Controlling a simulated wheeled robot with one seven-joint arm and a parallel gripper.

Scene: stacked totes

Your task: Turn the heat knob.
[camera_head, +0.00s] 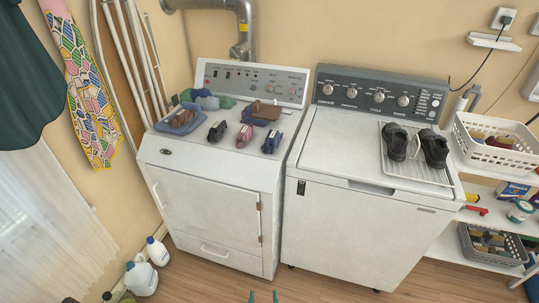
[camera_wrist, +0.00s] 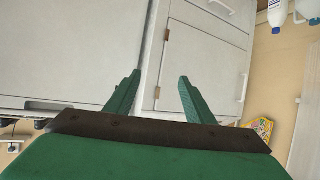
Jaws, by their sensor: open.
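The left white machine (camera_head: 215,188) has a grey control panel (camera_head: 240,79) at its back with small knobs and buttons. The right white machine (camera_head: 350,205) has a dark panel (camera_head: 365,80) with several round silver knobs, one of them at its left end (camera_head: 327,89). The labels are too small to read, so I cannot tell which knob is the heat knob. In the wrist view my gripper (camera_wrist: 158,79) is open and empty, facing the machines' fronts.
Folded clothes (camera_head: 183,118) and socks lie on the left machine. A rack (camera_head: 420,168) with dark shoes (camera_head: 434,148) stands on the right machine. A shelf with white (camera_head: 497,150) and grey (camera_head: 490,252) baskets is at right. Bottles (camera_head: 141,278) stand on the floor at left.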

